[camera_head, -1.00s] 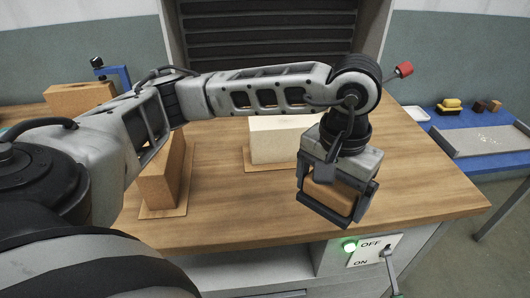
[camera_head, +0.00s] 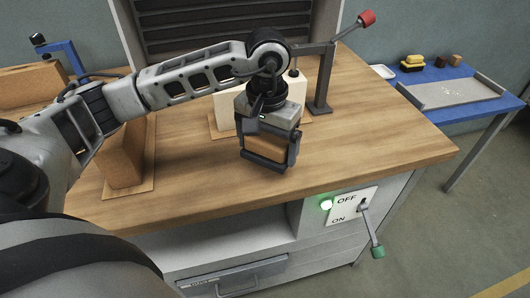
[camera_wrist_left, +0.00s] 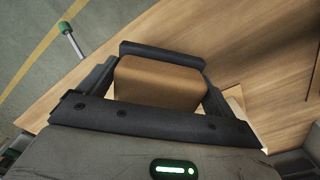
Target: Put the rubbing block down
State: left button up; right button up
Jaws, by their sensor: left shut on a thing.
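The rubbing block is a brown block (camera_head: 265,151) held between the fingers of my left gripper (camera_head: 268,155), over the front part of the wooden bench (camera_head: 380,125). In the left wrist view the block (camera_wrist_left: 160,84) fills the space between the two fingers (camera_wrist_left: 160,90). My left gripper is shut on it. The block looks a little above the bench top, though I cannot tell the exact gap. My right gripper is in neither view.
A cream block (camera_head: 225,110) stands on a thin board behind the gripper. A brown brick (camera_head: 125,160) stands on another board at left. A red-ended lever post (camera_head: 322,85) stands behind. A blue table (camera_head: 440,115) with a grey tray (camera_head: 450,93) is at right. The bench's right front is clear.

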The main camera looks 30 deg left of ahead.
aim_at(265, 156)
pick_arm(q)
jog(key=shift+w+a+f, duration=0.1)
jog(key=shift+a+f, duration=0.1)
jog(key=f, duration=0.2)
jog(key=f+p, duration=0.1)
jog(key=shift+w+a+f, duration=0.2)
jog(key=shift+a+f, duration=0.1)
jog(key=shift+f, duration=0.2)
